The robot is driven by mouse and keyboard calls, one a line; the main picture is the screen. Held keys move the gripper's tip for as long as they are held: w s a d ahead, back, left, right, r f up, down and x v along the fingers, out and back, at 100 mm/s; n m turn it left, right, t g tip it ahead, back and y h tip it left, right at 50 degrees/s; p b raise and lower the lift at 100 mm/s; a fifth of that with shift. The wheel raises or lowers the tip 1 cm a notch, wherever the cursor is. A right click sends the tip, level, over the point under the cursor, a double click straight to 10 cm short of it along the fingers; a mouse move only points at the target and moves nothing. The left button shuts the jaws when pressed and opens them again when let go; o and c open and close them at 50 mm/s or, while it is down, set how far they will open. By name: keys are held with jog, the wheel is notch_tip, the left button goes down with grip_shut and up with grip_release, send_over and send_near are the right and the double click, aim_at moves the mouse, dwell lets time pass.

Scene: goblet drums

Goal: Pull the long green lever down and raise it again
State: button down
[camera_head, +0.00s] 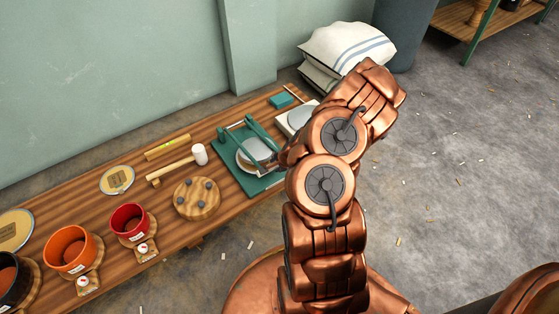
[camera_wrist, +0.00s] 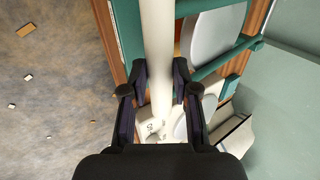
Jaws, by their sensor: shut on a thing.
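A green press (camera_head: 262,184) stands on the bench, with green bars (camera_head: 262,133) above a round pale plate. My gripper is at the press's near right side in the head view, largely hidden behind my arm. In the wrist view my gripper (camera_wrist: 160,92) is shut on a pale, round bar (camera_wrist: 158,40), with one finger on each side. This bar seems to be the handle of the long green lever; its join is hidden. The press's green frame (camera_wrist: 229,57) and pale plate (camera_wrist: 212,38) show beside it.
The wooden bench (camera_head: 225,225) also holds a mallet (camera_head: 178,164), a round wooden board with knobs (camera_head: 197,199), a red drum (camera_head: 130,221) and an orange drum (camera_head: 71,249). White sacks (camera_head: 345,48) lie behind. The floor at right is open.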

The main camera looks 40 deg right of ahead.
jog(key=f, duration=0.1)
jog(key=f+b, duration=0.1)
jog(key=f, duration=0.1)
jog(key=f+b, duration=0.1)
jog(key=f, duration=0.1)
jog(key=shift+s+f, duration=0.2)
jog(key=shift+s, duration=0.2)
jog(key=shift+s+a+f+b, duration=0.15)
jog(key=shift+f+b, duration=0.3)
jog(key=shift+f, duration=0.35)
jog(key=shift+s+a, duration=0.1)
jog(key=shift+a, duration=0.05)
jog(key=c, duration=0.9)
grip_release()
jog(key=shift+w+r, duration=0.25)
jog(key=shift+r, duration=0.05)
jog(key=shift+d, duration=0.2)
